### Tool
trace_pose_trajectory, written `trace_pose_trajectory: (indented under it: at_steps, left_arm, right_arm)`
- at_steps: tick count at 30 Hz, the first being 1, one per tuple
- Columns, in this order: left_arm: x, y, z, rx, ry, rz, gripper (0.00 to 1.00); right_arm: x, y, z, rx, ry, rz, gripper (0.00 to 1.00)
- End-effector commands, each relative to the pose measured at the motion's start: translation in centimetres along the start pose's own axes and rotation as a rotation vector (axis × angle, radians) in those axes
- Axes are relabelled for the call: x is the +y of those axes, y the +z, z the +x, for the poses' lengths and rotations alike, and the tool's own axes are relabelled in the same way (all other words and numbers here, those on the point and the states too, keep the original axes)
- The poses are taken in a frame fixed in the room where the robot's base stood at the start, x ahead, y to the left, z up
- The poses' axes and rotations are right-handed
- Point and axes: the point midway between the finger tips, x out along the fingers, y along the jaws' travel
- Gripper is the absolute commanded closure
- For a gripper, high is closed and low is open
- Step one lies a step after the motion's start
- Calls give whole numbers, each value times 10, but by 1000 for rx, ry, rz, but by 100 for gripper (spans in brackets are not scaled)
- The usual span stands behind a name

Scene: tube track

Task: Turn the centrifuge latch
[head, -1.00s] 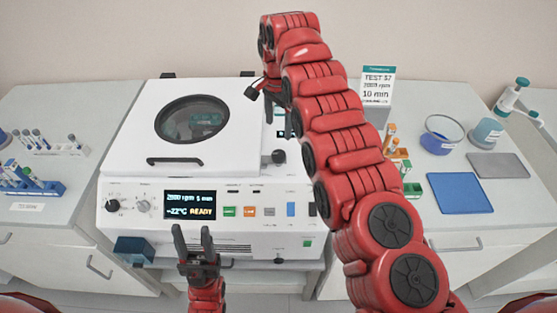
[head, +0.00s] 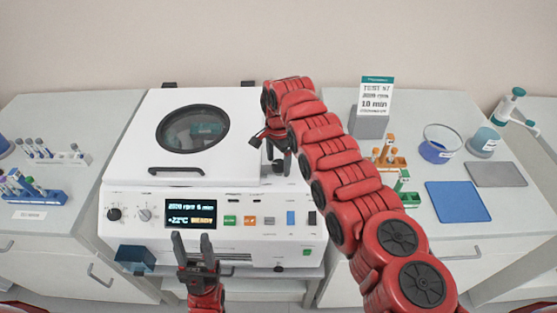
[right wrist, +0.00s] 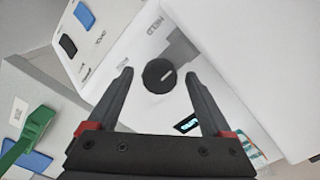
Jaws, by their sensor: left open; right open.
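The centrifuge (head: 135,155) is white, with its lid shut and a round window in it. Its latch (right wrist: 158,76) is a round black knob with a light mark, shown in the right wrist view beside lettering that looks like "HELD". My right gripper (head: 280,160) points down over the latch at the lid's right, largely covering it in the head view. In the right wrist view its open fingers stand on either side of the knob, with gaps showing. My left gripper (head: 192,238) is open and empty in front of the centrifuge's front panel.
The front panel has a lit display (head: 190,214), dials and coloured buttons. A sign (head: 376,95) stands behind my right arm. Tube racks (head: 38,190) are at the left. A glass bowl (head: 440,145) and a blue mat (head: 458,201) are at the right.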

Motion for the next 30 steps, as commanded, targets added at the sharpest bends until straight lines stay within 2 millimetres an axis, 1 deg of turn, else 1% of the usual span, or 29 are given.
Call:
trace_pose_trajectory:
  at_steps: [2,5,6,8,9,11,12,16,23,30]
  left_arm:
    - [0,0,0,0,0,0,50]
    - [0,0,0,0,0,0,50]
    - [0,0,0,0,0,0,50]
    - [0,0,0,0,0,0,50]
    - [0,0,0,0,0,0,50]
    - [0,0,0,0,0,0,50]
    - [0,0,0,0,0,0,50]
    - [0,0,0,0,0,0,50]
    - [0,0,-3,0,0,0,50]
    - [1,3,-17,0,0,0,50]
  right_arm:
    - [0,0,0,0,0,0,16]
    - [0,0,0,0,0,0,32]
    - [0,0,0,0,0,0,40]
    - [0,0,0,0,0,0,50]
    - [0,0,0,0,1,0,58]
    - [0,0,0,0,1,0,68]
    - [0,0,0,0,1,0,76]
    - [0,0,0,-1,1,0,99]
    - [0,0,1,-1,1,-13,100]
    - [1,-1,4,-1,1,-109,100]
